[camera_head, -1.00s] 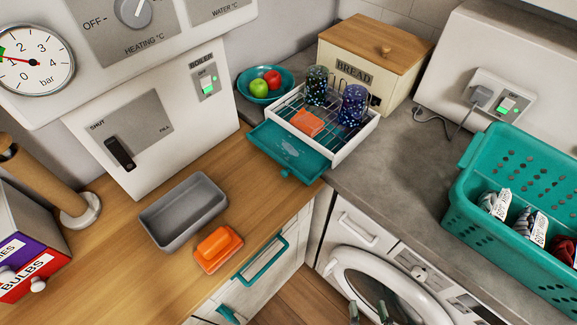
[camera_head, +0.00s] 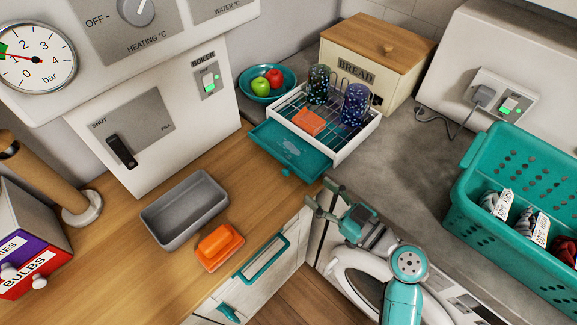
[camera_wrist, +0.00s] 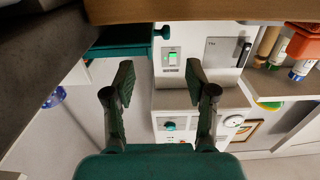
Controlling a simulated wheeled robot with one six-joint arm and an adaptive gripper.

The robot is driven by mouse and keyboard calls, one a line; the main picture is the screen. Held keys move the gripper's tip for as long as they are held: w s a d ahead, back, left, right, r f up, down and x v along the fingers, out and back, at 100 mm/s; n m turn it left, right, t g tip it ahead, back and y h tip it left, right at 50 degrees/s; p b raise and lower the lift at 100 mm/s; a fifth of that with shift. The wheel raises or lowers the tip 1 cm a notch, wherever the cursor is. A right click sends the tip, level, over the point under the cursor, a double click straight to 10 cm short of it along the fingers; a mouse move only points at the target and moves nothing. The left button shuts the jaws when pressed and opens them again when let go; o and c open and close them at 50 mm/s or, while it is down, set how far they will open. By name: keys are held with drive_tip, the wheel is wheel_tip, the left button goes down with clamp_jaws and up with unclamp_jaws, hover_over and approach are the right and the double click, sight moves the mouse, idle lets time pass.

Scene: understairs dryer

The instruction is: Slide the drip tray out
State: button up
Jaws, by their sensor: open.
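The teal drip tray (camera_head: 290,150) sticks partway out of the front of the white dish rack (camera_head: 352,142), with a small knob (camera_head: 286,172) on its front edge. My gripper (camera_head: 320,194) is open and empty, in front of the tray and to the right of the knob in the head view. In the wrist view the open fingers (camera_wrist: 160,80) are apart from the tray (camera_wrist: 122,40), whose knob (camera_wrist: 165,31) shows above the gap between them. The rear of the tray is hidden under the rack.
The rack holds two dark speckled glasses (camera_head: 355,104) and an orange item (camera_head: 309,121). A grey tub (camera_head: 184,208) and an orange dish (camera_head: 219,246) stand on the wooden counter. A bread bin (camera_head: 375,60) is behind; a teal basket (camera_head: 520,200) is at right.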

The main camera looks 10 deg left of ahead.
sight(292, 170)
drive_tip(key=x, duration=1)
drive_tip(key=shift+w+a, duration=0.3)
clamp_jaws()
